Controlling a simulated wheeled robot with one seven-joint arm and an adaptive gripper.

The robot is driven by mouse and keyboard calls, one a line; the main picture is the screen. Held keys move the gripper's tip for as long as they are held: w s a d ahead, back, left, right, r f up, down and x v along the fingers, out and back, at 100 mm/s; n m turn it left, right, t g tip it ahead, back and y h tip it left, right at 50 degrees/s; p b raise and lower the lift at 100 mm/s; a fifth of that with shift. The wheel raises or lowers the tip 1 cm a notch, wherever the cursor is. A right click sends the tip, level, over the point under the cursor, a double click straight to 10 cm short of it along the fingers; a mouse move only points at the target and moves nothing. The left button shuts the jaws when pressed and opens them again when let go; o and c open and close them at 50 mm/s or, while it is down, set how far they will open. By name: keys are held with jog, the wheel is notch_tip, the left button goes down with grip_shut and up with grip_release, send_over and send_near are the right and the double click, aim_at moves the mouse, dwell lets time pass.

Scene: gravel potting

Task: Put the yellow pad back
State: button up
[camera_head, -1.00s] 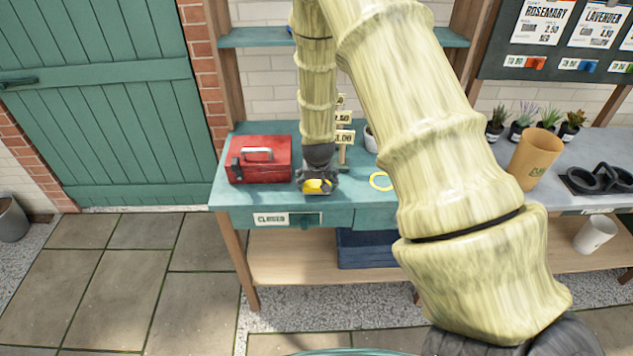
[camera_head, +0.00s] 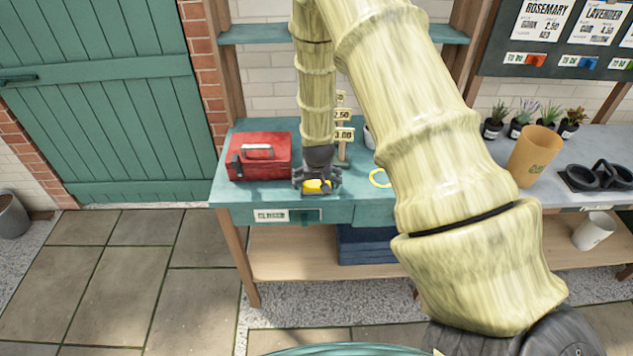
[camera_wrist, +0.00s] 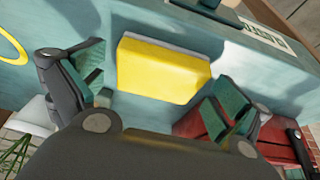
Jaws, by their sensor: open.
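The yellow pad (camera_head: 317,186) is at the front edge of the teal counter, with a grey strip along one side. In the wrist view the yellow pad (camera_wrist: 165,72) lies between my spread fingers, with teal counter showing around it. My gripper (camera_head: 318,181) points down over the pad from above. In the wrist view my gripper (camera_wrist: 158,90) is open, with visible gaps between the pad and both fingers. The pad's underside is hidden.
A red toolbox (camera_head: 260,157) stands close to the left of my gripper. A yellow ring (camera_head: 380,178) lies to the right. Price signs (camera_head: 343,135) stand behind. A label (camera_head: 271,215) is on the counter's front.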

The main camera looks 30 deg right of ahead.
jog(key=shift+r, duration=0.2)
jog(key=shift+b+v, duration=2)
jog(key=shift+v, duration=3.8)
jog(key=s+a+f+n+g, duration=0.15)
jog(key=s+a+f, duration=0.25)
jog(key=s+f, duration=0.45)
jog(key=s+a+f+n+g, duration=0.15)
jog(key=s+a+f, duration=0.35)
jog(key=f, duration=0.6)
jog(key=s+a+f+n, duration=0.1)
jog(key=s+a+f, duration=0.2)
jog(key=s, duration=0.4)
jog(key=s+a+f+n+y, duration=0.1)
jog(key=s+a+f, duration=0.1)
jog(key=s+f, duration=0.2)
jog(key=s+a+f+g+y, duration=0.1)
jog(key=s+a+f, duration=0.2)
jog(key=s, duration=0.7)
jog(key=shift+s+a+f+n, duration=0.2)
jog(key=shift+a+f+n, duration=0.15)
jog(key=shift+f+n, duration=0.1)
